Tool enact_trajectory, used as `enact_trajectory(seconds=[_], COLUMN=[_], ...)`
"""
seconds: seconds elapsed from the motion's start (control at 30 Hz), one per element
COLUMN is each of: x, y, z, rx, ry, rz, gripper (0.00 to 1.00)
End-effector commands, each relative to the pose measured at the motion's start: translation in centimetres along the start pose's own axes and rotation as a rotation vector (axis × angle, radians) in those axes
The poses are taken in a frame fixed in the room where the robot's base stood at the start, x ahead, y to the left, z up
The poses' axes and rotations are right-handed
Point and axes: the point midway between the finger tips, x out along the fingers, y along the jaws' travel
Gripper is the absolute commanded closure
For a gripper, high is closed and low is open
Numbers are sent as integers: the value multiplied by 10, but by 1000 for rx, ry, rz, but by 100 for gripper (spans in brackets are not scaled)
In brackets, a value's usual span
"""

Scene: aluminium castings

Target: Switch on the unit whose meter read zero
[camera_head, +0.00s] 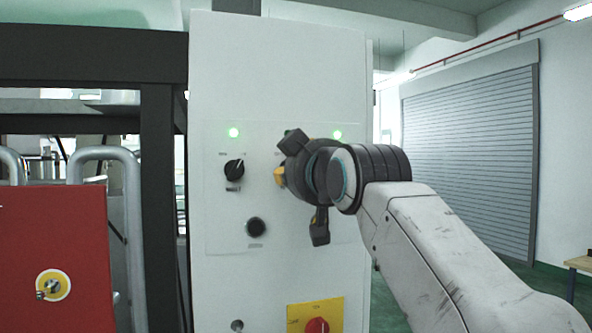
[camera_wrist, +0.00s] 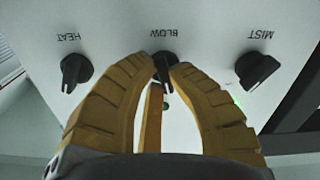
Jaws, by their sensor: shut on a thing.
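A white cabinet panel (camera_head: 225,205) faces me. In the wrist view, which shows its labels upside down, are three black rotary knobs: HEAT (camera_wrist: 75,70), BLOW (camera_wrist: 165,62) and MIST (camera_wrist: 258,70). My gripper (camera_wrist: 164,76) is shut on the BLOW knob, a yellow finger on each side. A small dark green lamp (camera_wrist: 166,105) shows between the fingers. In the head view, my gripper (camera_head: 279,175) reaches the panel from the right and hides its middle and right knobs. The left knob (camera_head: 234,170) is visible, turned diagonally. Lit green lamps show at upper left (camera_head: 233,132) and upper right (camera_head: 337,134). No meter is visible.
Below the knobs are a round black control (camera_head: 256,228) and a red rotary switch (camera_head: 317,326) on a yellow plate. A red box (camera_head: 55,235) with metal rails stands at left. A grey shutter (camera_head: 470,150) is behind at right.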

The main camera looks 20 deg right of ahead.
Motion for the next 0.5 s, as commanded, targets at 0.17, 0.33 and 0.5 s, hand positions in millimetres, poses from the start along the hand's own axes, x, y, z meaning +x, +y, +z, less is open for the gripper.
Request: enact_trajectory(seconds=[0.17,0.33,0.5], x=[1,1,1], y=[-1,-1,-2], z=[3,3,4], rx=[167,327,475], ry=[-4,-4,-5], rz=[-1,-1,-1], gripper=[100,100,100])
